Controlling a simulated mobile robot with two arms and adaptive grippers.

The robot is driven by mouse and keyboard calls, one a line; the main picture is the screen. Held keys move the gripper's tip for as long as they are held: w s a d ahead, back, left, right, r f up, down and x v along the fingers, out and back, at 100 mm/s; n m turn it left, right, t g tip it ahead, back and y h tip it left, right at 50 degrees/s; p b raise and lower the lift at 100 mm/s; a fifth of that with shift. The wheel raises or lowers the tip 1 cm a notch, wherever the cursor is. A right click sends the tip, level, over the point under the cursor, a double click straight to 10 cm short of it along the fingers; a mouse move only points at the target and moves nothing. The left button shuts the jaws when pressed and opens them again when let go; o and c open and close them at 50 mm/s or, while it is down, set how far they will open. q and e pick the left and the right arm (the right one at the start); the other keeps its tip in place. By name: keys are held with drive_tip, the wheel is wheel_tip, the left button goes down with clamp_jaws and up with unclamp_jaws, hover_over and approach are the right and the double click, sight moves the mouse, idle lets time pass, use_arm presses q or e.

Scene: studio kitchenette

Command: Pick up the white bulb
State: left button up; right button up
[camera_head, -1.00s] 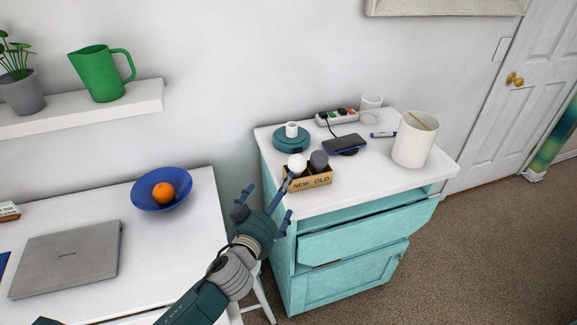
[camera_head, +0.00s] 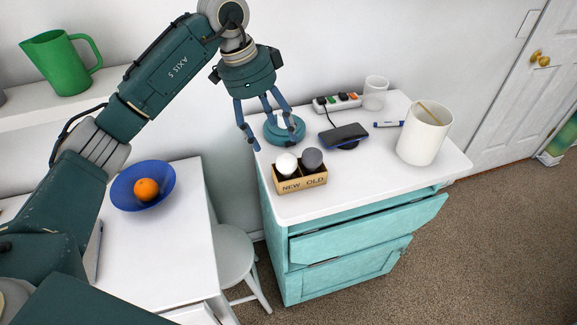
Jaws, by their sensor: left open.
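The white bulb (camera_head: 286,164) sits in the left compartment, marked NEW, of a small cardboard box (camera_head: 302,185) on the teal cabinet's white top. A dark grey bulb (camera_head: 313,158) sits beside it in the compartment marked OLD. My left gripper (camera_head: 272,138) points down with its fingers spread, open and empty. In the picture it is above and slightly left of the box, apart from the white bulb. Its fingers partly cover a teal round base (camera_head: 284,131) behind the box. My right gripper is not in view.
A phone on a dark pad (camera_head: 343,136), a marker (camera_head: 388,124), a power strip (camera_head: 337,103), a glass (camera_head: 375,92) and a white canister (camera_head: 424,134) stand on the cabinet top (camera_head: 400,174). The top drawer (camera_head: 367,231) is partly open. A desk holds a blue bowl (camera_head: 127,189) with an orange (camera_head: 146,190).

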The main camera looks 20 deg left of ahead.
sight(284, 156)
use_arm(q)
drive_tip(key=x, duration=0.2)
drive_tip(key=p+x, duration=0.1)
drive_tip(key=x, duration=0.1)
drive_tip(key=shift+s, duration=0.2)
drive_tip(key=shift+w+f, duration=0.15)
drive_tip(key=shift+f, duration=0.1)
drive_tip(key=x, duration=0.1)
drive_tip(key=p+x, duration=0.1)
drive_tip(key=x, duration=0.1)
drive_tip(key=p+x, duration=0.1)
drive_tip(key=x, duration=0.1)
drive_tip(key=shift+d+r, duration=0.1)
drive_tip(key=shift+d, duration=0.15)
drive_tip(key=shift+w+f, duration=0.1)
drive_tip(key=shift+f, duration=0.2)
drive_tip(key=c, duration=1.2)
drive_tip(key=shift+c, duration=0.4)
drive_tip(key=shift+r, duration=0.15)
